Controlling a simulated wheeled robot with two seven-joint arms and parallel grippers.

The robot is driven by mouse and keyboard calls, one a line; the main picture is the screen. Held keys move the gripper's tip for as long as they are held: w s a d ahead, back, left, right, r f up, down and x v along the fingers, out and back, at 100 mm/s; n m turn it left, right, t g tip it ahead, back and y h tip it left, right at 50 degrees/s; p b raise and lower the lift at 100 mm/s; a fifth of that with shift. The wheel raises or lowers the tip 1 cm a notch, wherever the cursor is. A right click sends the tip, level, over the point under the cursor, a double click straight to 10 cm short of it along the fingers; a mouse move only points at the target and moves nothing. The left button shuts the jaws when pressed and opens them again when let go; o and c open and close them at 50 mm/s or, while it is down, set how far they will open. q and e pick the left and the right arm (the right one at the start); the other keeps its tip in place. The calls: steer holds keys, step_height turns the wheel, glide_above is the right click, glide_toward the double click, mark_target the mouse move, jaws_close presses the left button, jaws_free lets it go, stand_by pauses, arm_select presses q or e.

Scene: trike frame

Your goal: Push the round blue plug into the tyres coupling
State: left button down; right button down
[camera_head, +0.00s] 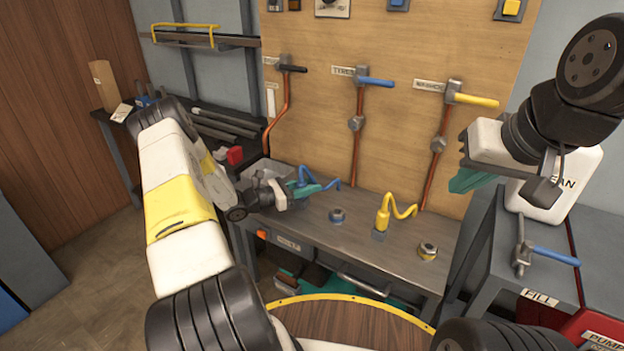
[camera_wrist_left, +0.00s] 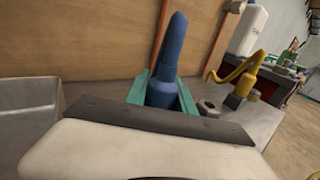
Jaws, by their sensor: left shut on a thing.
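The round blue plug (camera_wrist_left: 168,62) stands upright between the teal fingers of my left gripper (camera_head: 305,190), which is shut on it. In the head view, the blue coiled hose (camera_head: 326,182) shows beside the gripper above the bench. The TYRES label (camera_head: 343,71) is on the board beside a blue-handled valve (camera_head: 375,82) and pipe. My right gripper (camera_head: 470,180) is at the right, its finger gap hidden.
A grey bin (camera_head: 266,168) is behind my left gripper. A white can (camera_head: 541,200) stands on the right side table.

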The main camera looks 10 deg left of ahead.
arm_select(q)
steer(key=shift+r, duration=0.1)
steer(key=shift+r, duration=0.6)
steer(key=s+a+r, duration=0.1)
steer(key=s+r, duration=0.1)
steer(key=s, duration=0.6)
steer(key=s+a+r, duration=0.1)
steer(key=s, duration=0.7)
steer(key=shift+r, duration=0.35)
steer(key=shift+a, duration=0.1)
steer(key=shift+w+r, duration=0.1)
steer(key=shift+r, duration=2.6)
